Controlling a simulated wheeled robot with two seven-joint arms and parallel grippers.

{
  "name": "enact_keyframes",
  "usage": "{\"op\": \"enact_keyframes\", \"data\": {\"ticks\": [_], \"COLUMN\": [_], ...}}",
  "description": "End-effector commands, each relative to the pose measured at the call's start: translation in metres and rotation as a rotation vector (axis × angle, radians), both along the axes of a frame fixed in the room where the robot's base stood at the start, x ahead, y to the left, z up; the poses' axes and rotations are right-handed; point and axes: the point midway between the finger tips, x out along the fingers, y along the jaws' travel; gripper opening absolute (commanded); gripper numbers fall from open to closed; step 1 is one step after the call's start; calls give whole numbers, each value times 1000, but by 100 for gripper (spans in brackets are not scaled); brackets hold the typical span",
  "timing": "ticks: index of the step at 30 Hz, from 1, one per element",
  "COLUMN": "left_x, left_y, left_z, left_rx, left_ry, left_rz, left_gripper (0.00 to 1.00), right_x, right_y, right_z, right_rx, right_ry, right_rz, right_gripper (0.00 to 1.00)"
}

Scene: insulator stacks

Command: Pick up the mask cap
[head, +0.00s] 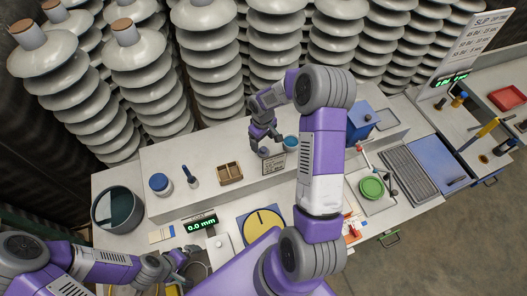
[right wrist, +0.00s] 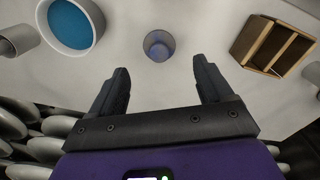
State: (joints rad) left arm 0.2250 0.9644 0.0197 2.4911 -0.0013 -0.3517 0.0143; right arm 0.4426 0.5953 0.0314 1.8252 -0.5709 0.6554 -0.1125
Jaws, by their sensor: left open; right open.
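A small round grey cup-like piece with a bluish inside, which looks like the mask cap (right wrist: 158,46), stands on the pale raised shelf in the right wrist view. It lies ahead of my right gripper (right wrist: 162,88), roughly centred between the two spread fingers and apart from them. The gripper is open and empty. In the head view my right gripper (head: 262,143) reaches down over the shelf, and the small piece (head: 263,151) shows just below it. My left gripper (head: 184,254) is low at the front left of the bench, open; its fingertips are small in view.
A blue-filled bowl (right wrist: 75,22) and a wooden divided box (right wrist: 272,46) flank the piece. A blue jar (head: 160,184), a brush (head: 190,175) and a large grey basin (head: 118,209) are leftward. Insulator stacks (head: 215,75) rise behind.

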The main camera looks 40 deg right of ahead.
Motion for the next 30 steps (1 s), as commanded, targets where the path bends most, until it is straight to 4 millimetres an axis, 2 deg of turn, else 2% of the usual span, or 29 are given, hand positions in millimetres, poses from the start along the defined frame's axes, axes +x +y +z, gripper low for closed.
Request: {"op": "enact_keyframes", "data": {"ticks": [12, 21, 30], "left_x": [0, 0, 0], "left_y": [0, 0, 0], "left_z": [7, 7, 6], "left_rx": [0, 0, 0], "left_ry": [-1, -1, -1], "left_rz": [0, 0, 0], "left_gripper": [100, 100, 100], "right_x": [-6, -6, -6], "right_y": [-1, -1, -1], "right_z": [-54, -57, -57], "right_rx": [0, -1, -1], "right_ry": [2, 0, 0], "right_rz": [-1, -3, -2], "right_gripper": [80, 78, 32]}}
